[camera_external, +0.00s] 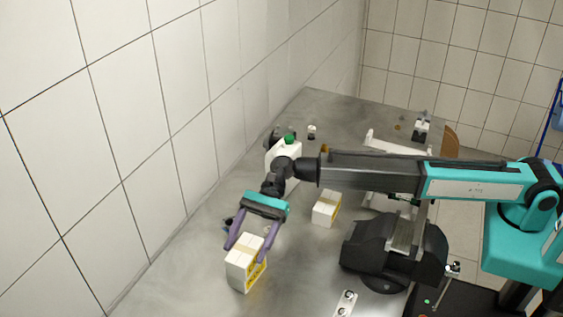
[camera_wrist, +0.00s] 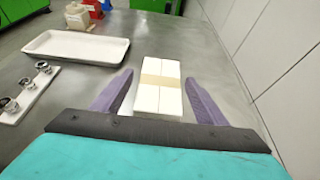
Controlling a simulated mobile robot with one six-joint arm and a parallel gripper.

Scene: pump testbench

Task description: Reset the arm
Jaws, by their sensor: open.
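My gripper (camera_external: 250,240) hangs at the end of my teal and black arm, low over the metal table (camera_external: 185,240). Its purple fingers are open. In the external view a white box with yellow markings (camera_external: 245,268) stands at the fingertips. In the wrist view the gripper (camera_wrist: 160,98) shows its fingers on either side of a white box with a tan band (camera_wrist: 158,100), with a visible gap on each side. Whether the fingers reach down beside the box is hard to tell.
A second white and yellow box (camera_external: 326,209) stands on the table to the right. A white tray (camera_wrist: 78,46) and a strip with metal rings (camera_wrist: 25,92) lie left in the wrist view. A tiled wall (camera_external: 110,130) runs along the table's left side.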

